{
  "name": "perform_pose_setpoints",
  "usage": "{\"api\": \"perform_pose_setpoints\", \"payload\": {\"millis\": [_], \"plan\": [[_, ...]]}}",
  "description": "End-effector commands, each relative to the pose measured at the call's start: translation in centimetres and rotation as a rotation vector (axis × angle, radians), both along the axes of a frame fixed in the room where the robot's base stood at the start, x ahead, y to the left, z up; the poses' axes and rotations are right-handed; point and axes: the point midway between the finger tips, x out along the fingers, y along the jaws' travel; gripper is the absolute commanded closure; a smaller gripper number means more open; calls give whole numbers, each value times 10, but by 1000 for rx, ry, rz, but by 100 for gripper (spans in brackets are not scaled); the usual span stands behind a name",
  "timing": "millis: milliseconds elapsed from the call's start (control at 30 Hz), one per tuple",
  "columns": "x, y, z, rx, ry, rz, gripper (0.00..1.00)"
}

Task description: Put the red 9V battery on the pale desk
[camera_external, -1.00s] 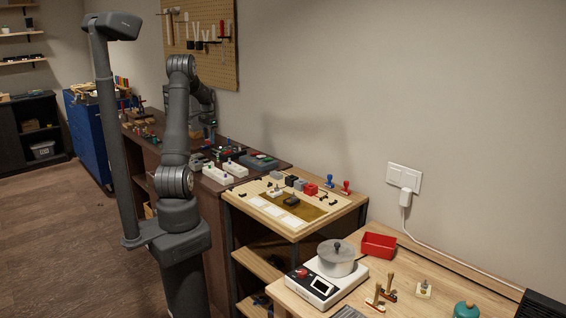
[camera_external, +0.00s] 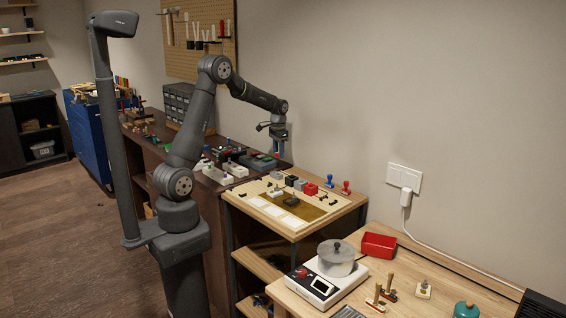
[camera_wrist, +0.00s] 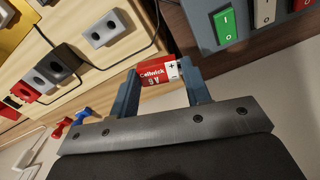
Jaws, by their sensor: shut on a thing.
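The red 9V battery (camera_wrist: 159,73), red with a white end and lettering, sits between the fingertips of my gripper (camera_wrist: 162,82) in the wrist view. My gripper is shut on it. The pale desk carries a tan mat with several small parts. In the wrist view the pale desk (camera_wrist: 113,62) is at the left, below the gripper's level.
On the pale desk stand grey blocks, a red block (camera_external: 311,189) and red and blue knobbed pieces (camera_external: 329,181) near the back edge. A switch box (camera_wrist: 225,22) sits on the dark bench (camera_external: 225,150). A lower wooden table (camera_external: 410,290) holds a pot and red tray.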

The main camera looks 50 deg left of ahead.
Motion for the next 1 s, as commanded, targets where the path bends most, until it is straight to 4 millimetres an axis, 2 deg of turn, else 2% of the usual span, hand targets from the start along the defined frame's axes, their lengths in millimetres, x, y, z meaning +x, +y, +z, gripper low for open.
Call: {"api": "perform_pose_setpoints", "payload": {"millis": [33, 100, 200, 300, 433, 1000], "plan": [[2, -20, -1, 0, 0, -19, 82], [3, -41, -2, 0, 0, -31, 82], [4, -62, -3, 0, 0, -44, 82], [4, -73, -4, 0, 0, -48, 82], [4, -79, -4, 0, 0, -50, 82], [4, -76, -4, 0, -1, -48, 82]]}}
